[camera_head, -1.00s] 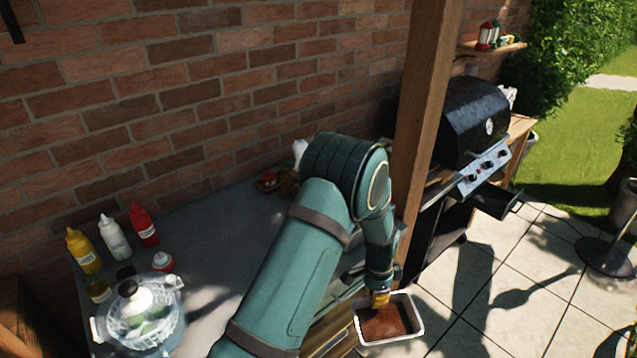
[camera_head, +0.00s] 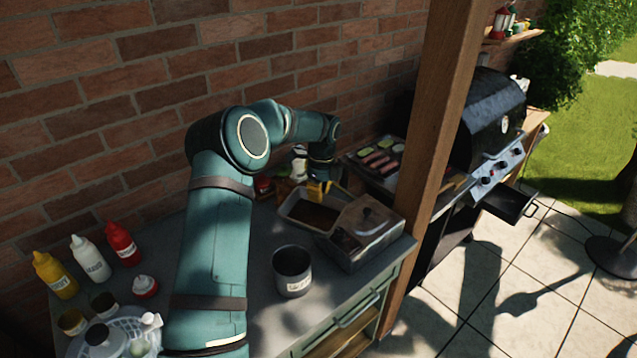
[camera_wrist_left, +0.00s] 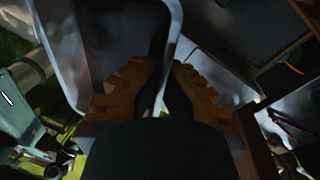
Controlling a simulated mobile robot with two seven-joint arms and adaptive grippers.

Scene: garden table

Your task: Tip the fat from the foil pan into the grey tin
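The foil pan (camera_head: 300,226) is a shallow silver rectangle with brown fat (camera_head: 316,214) in it. It is at the back of the counter and looks roughly level; I cannot tell whether it touches the counter. My left gripper (camera_head: 318,189) is at its far rim. In the left wrist view the pan's rim (camera_wrist_left: 168,50) runs between the yellow-brown fingers (camera_wrist_left: 163,88), which are shut on it. The grey tin (camera_head: 293,272) stands upright and open, with a pale label, nearer the counter's front. My right gripper is out of view.
A lidded metal box (camera_head: 362,236) stands beside the pan, right of the tin. A tray of food (camera_head: 378,160) lies behind, near the wooden post (camera_head: 436,130). Sauce bottles (camera_head: 90,258) and a salad bowl (camera_head: 115,338) are at left. Small items stand by the wall.

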